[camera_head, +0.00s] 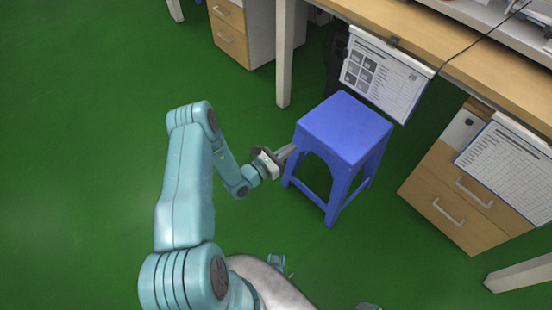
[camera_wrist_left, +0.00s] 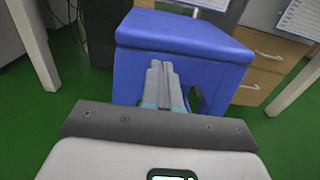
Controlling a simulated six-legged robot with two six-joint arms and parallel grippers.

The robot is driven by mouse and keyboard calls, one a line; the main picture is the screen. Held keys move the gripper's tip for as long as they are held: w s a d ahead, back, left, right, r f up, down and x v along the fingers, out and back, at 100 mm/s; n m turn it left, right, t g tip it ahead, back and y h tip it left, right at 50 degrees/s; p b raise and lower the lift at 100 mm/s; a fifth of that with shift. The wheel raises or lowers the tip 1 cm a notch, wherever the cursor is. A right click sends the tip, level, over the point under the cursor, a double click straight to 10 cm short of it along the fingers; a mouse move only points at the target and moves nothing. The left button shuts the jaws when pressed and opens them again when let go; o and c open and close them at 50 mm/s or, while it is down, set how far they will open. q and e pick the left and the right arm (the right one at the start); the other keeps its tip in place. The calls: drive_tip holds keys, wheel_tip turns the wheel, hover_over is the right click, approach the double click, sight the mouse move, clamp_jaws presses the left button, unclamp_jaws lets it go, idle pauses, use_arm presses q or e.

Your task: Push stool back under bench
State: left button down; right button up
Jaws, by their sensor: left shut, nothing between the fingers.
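The blue plastic stool (camera_head: 345,128) stands upright on the green floor, in front of the bench (camera_head: 455,50). Its top is near the bench's front edge, below a hanging sheet. My left gripper (camera_head: 291,150) is shut and empty, at the stool's left side just below its top. In the left wrist view the shut fingers (camera_wrist_left: 163,78) point at the side of the stool (camera_wrist_left: 185,42). I cannot tell whether the fingertips touch it.
A wooden drawer cabinet (camera_head: 460,195) stands right of the stool, and another cabinet (camera_head: 232,30) stands at the back left. A white bench leg (camera_head: 285,60) is behind the stool on the left. Printed sheets (camera_head: 383,75) hang from the bench edge. The green floor at left is clear.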

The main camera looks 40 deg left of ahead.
sight(309, 136)
use_arm(q)
drive_tip(key=w, duration=0.3)
drive_tip(key=w+b, duration=0.1)
drive_tip(key=w, duration=0.1)
drive_tip(key=shift+d, duration=0.3)
drive_tip(key=shift+w, duration=0.65)
drive_tip(key=shift+b, duration=0.3)
